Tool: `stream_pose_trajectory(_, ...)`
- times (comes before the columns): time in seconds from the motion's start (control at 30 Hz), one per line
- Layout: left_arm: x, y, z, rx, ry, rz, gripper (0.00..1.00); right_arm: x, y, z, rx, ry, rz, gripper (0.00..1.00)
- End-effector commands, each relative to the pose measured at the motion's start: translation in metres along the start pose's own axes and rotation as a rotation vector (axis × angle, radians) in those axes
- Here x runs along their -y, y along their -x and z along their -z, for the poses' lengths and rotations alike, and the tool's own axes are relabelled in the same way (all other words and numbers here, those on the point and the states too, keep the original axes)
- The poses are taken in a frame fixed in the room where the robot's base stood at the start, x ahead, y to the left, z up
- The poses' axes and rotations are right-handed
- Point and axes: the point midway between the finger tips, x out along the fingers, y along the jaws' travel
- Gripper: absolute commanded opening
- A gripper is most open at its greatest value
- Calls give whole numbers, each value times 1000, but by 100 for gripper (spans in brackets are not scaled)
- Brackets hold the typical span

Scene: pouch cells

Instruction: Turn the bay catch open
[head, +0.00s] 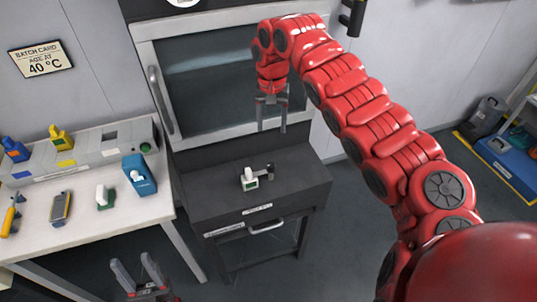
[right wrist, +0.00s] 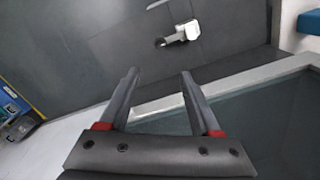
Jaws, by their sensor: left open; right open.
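My right gripper (head: 271,112) is open and empty, pointing down in front of the glass door, above and apart from the block. Its open fingers (right wrist: 158,74) show in the right wrist view. My left gripper (head: 133,262) is open and empty at the bottom left, beside the bench.
The glass-fronted door (head: 215,80) has a grey handle (head: 160,100). The dark cabinet (head: 298,188) has a drawer handle (head: 267,227). The white bench (head: 85,220) at left holds a grey panel, a blue holder (head: 140,175) and several small items. A blue crate (head: 508,160) stands far right.

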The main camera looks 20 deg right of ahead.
Motion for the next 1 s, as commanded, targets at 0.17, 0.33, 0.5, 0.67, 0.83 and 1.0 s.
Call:
stream_pose_trajectory(0.17,1,-12,2,0,0,0,50,-1,-34,-2,6,-1,-2,64)
stream_pose_trajectory(0.33,1,-23,4,0,0,0,50,0,-77,-3,9,2,-2,64)
stream_pose_trajectory(0.5,1,-29,5,0,0,0,50,1,-116,-2,4,1,2,64)
stream_pose_trajectory(0.67,2,-32,5,0,0,0,50,2,-144,-1,1,2,4,64)
stream_pose_trajectory(0.83,2,-34,6,0,0,0,50,2,-158,0,-1,2,3,64)
stream_pose_trajectory(1.0,2,-34,6,0,0,0,50,2,-161,0,-1,3,2,64)
